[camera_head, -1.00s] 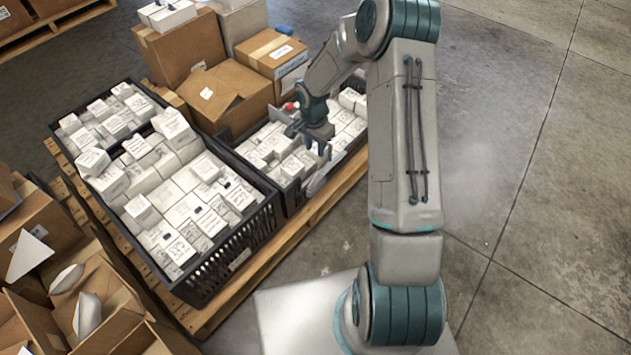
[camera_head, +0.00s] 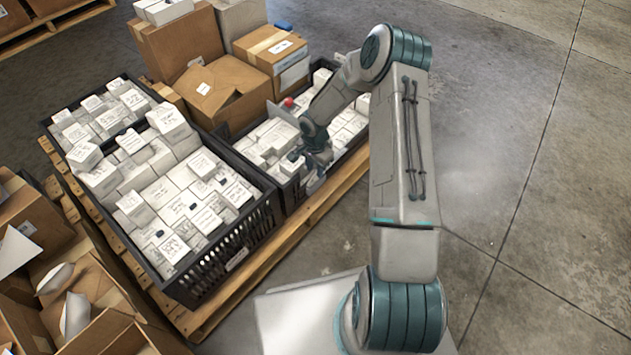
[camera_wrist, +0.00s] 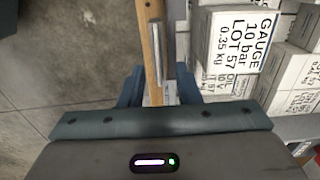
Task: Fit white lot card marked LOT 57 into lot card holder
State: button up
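My gripper (camera_wrist: 158,92) is at the near side of the right black crate (camera_head: 292,193). In the wrist view its two blue fingers stand apart. A narrow grey metal strip (camera_wrist: 156,62), possibly the lot card holder seen edge-on, runs between them beside a wooden board. A small pale plate (camera_head: 315,184) shows just below my gripper in the head view. I cannot tell whether it is the white LOT 57 card or the holder. No card marking is readable. A white box (camera_wrist: 240,40) right of the fingers reads GAUGE, 10 bar, LOT 57.
Both crates, filled with white boxes, stand on a wooden pallet (camera_head: 255,262). The left black crate (camera_head: 205,268) has a pale label (camera_head: 237,259) on its near side. Brown cartons (camera_head: 222,92) stand behind. Concrete floor is clear to the right.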

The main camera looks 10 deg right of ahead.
notch_tip(320, 180, down, 3)
jog(key=shift+r+b, duration=0.1)
jog(key=shift+b, duration=0.35)
grip_shut()
notch_tip(320, 180, up, 5)
jog(key=p, duration=0.2)
jog(key=shift+p, duration=0.4)
jog(key=s+d+r+p, duration=0.4)
jog(key=s+d+r, duration=0.2)
jog(key=d, duration=0.4)
jog(key=a+r+n+p, duration=0.1)
jog(key=a+r+n, duration=0.4)
jog(key=r, duration=0.7)
jog(key=a+r+n+p, duration=0.1)
jog(key=a+r+n, duration=0.45)
jog(key=r, duration=0.65)
notch_tip(320, 180, up, 18)
jog(key=s+p, duration=0.2)
jog(key=p, duration=2.6)
jog(key=shift+d, duration=0.2)
